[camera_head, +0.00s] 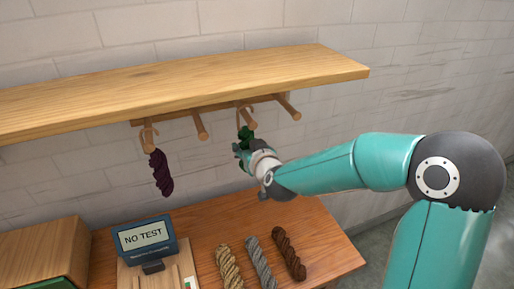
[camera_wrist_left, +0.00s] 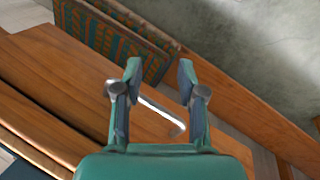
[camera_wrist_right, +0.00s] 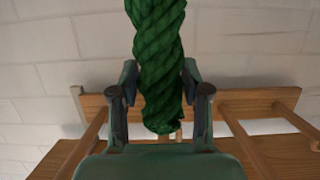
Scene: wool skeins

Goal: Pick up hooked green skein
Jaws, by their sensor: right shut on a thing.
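The green skein (camera_wrist_right: 158,50) is a thick twisted hank between the fingers of my right gripper (camera_wrist_right: 160,90), which is shut on it. In the head view the green skein (camera_head: 245,133) hangs below a peg under the shelf, with a loop at the peg. My right gripper (camera_head: 243,150) partly hides it there. My left gripper (camera_wrist_left: 157,80) is open and empty in the left wrist view, and it is not in the head view.
A wooden shelf (camera_head: 180,88) overhangs several pegs. A purple skein (camera_head: 160,173) hangs at the left peg. On the table (camera_head: 325,245) lie beige (camera_head: 228,266), grey (camera_head: 260,262) and brown (camera_head: 288,253) skeins, beside a "NO TEST" display (camera_head: 145,238). A metal hook (camera_wrist_left: 160,112) shows near my left gripper.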

